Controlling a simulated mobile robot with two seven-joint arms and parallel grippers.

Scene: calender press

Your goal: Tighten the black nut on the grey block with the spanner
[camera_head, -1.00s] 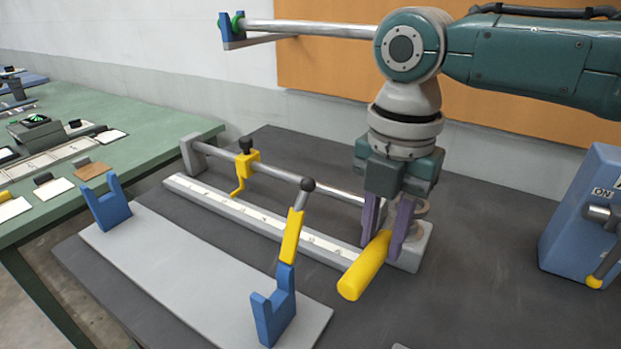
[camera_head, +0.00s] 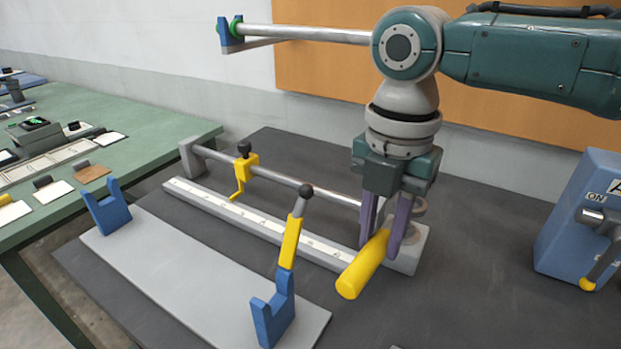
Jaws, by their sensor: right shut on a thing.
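My right gripper (camera_head: 384,236) points down and is shut on the yellow handle of the spanner (camera_head: 361,268). The handle slants down toward the lower left of the gripper. The spanner's head end is hidden behind the fingers. The grey block (camera_head: 412,254) sits at the right end of the white scale rail, just behind and right of the fingers. A round grey part shows on top of the block, partly covered by a finger. The black nut cannot be made out; the gripper may hide it. My left gripper is not in view.
A lever with a yellow sleeve (camera_head: 290,243) and black knob stands left of the spanner, by a blue cradle (camera_head: 272,318). A yellow slider (camera_head: 245,168) sits on the rod. A blue ON box (camera_head: 580,225) stands at right. Dark table lies clear between.

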